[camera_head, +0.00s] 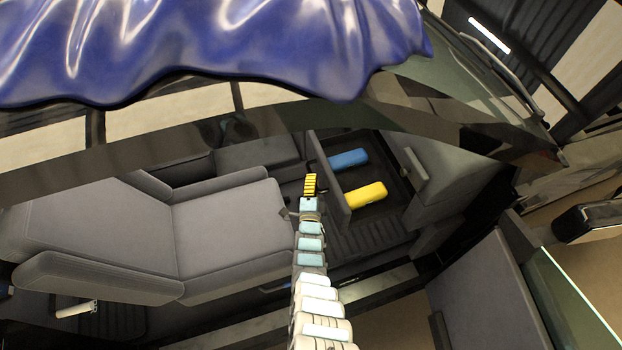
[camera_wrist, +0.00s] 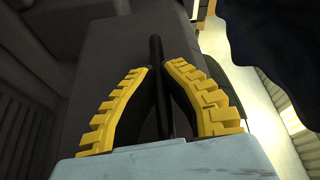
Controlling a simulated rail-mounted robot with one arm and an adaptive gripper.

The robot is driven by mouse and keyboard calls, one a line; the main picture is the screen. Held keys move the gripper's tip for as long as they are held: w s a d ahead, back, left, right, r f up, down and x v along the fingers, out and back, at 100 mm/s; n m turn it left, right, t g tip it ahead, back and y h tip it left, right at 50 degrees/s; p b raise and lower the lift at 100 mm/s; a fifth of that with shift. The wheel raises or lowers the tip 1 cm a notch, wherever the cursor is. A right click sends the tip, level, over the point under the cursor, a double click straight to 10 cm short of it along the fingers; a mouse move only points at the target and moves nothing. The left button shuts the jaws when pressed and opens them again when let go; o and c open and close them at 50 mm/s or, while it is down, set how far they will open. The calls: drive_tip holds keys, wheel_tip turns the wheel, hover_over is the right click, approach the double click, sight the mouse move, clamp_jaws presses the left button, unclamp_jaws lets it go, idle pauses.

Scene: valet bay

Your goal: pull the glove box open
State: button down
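The glove box stands open in the head view, its grey front panel (camera_head: 332,188) well out from the dashboard and its inside showing. A blue item (camera_head: 348,159) and a yellow item (camera_head: 365,196) show in it. My gripper (camera_head: 311,177) is at the seat side of that panel, by its dark handle. In the wrist view, the yellow fingers of my gripper (camera_wrist: 159,68) lean together on either side of the black handle bar (camera_wrist: 157,50), apparently closed on it. The grey panel (camera_wrist: 100,70) lies behind. The finger contact faces are partly hidden.
A grey seat (camera_head: 225,225) fills the space left of my arm. The grey dashboard part (camera_head: 455,170) is right of the glove box. A blue cover (camera_head: 200,50) drapes over the top. An open door panel (camera_head: 475,300) stands at lower right.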

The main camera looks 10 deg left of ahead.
drive_tip(key=c, duration=1.1)
unclamp_jaws()
drive_tip(key=shift+a+r, duration=0.1)
drive_tip(key=shift+s+d+f, duration=0.15)
drive_tip(key=shift+s, duration=1.85)
drive_tip(key=shift+s+d+f, duration=0.2)
drive_tip(key=shift+s, duration=1.75)
drive_tip(key=shift+s+d+f, duration=0.15)
drive_tip(key=shift+s, duration=1.85)
